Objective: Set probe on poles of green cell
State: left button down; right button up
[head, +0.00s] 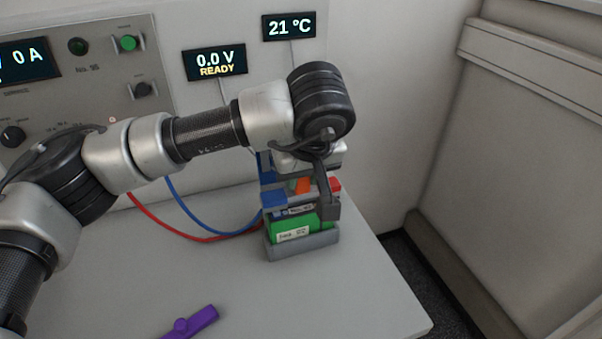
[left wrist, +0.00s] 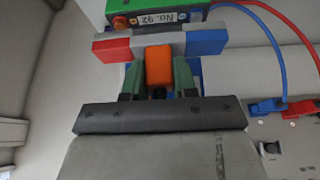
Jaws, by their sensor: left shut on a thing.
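The green cell (head: 287,237) stands upright in a grey holder (head: 318,246) near the table's back right. In the left wrist view the cell (left wrist: 185,4) is at the top, with a label and a reddish pole at its left. The probe is a grey bar with a red end (left wrist: 111,48), a blue end (left wrist: 206,42) and an orange grip (left wrist: 159,66). My left gripper (left wrist: 158,75) is shut on that orange grip. In the head view the probe's blue end (head: 274,200) is just above the cell; I cannot tell whether it touches the poles. My right gripper is not in view.
Red (head: 160,218) and blue (head: 188,213) cables run left from the probe area to the cycler panel (head: 105,75). A display (head: 215,63) reads 0.0 V READY. A purple object (head: 192,322) lies at the front. The front right of the table is clear.

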pick_arm(q)
jog(key=shift+f+b, duration=0.6)
jog(key=shift+f, duration=0.05)
dwell(0.5)
jog(key=shift+r, duration=0.1)
dwell(0.5)
jog(key=shift+r+p, duration=1.9)
jog(key=shift+r, duration=1.55)
jog(key=shift+f, duration=0.1)
